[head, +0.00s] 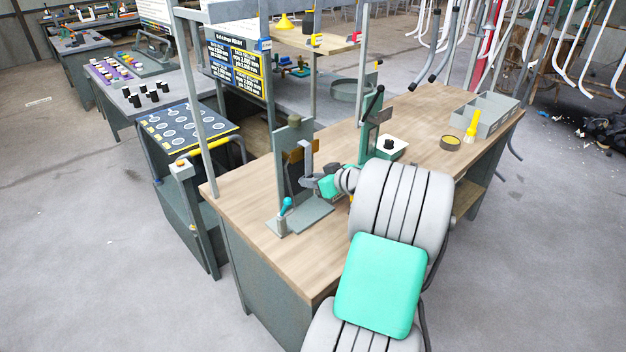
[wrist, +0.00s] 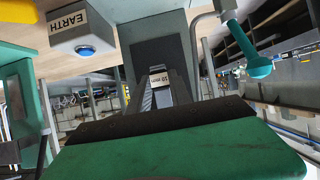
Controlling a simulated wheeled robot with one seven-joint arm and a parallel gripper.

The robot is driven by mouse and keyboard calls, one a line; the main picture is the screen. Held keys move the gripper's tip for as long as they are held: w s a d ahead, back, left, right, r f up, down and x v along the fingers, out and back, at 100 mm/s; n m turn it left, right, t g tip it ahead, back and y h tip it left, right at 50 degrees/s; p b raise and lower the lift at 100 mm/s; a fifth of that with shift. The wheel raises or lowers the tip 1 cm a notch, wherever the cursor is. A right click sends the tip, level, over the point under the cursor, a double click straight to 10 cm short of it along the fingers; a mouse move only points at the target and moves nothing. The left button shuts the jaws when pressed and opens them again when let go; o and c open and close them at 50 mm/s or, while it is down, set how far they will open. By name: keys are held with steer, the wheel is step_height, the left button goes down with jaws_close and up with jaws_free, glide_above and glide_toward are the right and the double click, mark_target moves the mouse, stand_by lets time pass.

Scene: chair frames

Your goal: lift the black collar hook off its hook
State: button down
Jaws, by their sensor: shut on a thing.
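My gripper (head: 312,182) is at the grey stand (head: 291,165) on the wooden bench, in front of its upright plate. In the wrist view my two dark fingers (wrist: 160,84) run forward and close together on a small part with a pale tag (wrist: 160,78). I take this part to be the black collar hook; its outline is mostly hidden by my fingers, and I cannot tell whether it still touches its hook. A dark panel (wrist: 154,55) stands right behind it.
A teal-knobbed lever (head: 285,205) stands at the stand's front left, close to my gripper; it also shows in the wrist view (wrist: 257,66). The bench's front left is clear.

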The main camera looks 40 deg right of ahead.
steer(key=shift+s+r+p, duration=0.1)
steer(key=shift+r+p, duration=0.35)
steer(key=shift+r, duration=0.75)
stand_by(0.5)
steer(key=shift+s+b, duration=0.35)
steer(key=shift+s, duration=1.15)
steer(key=shift+d, duration=0.1)
steer(key=shift+s+r, duration=0.25)
steer(key=shift+s, duration=1)
steer(key=shift+s+r, duration=0.25)
steer(key=shift+s, duration=1)
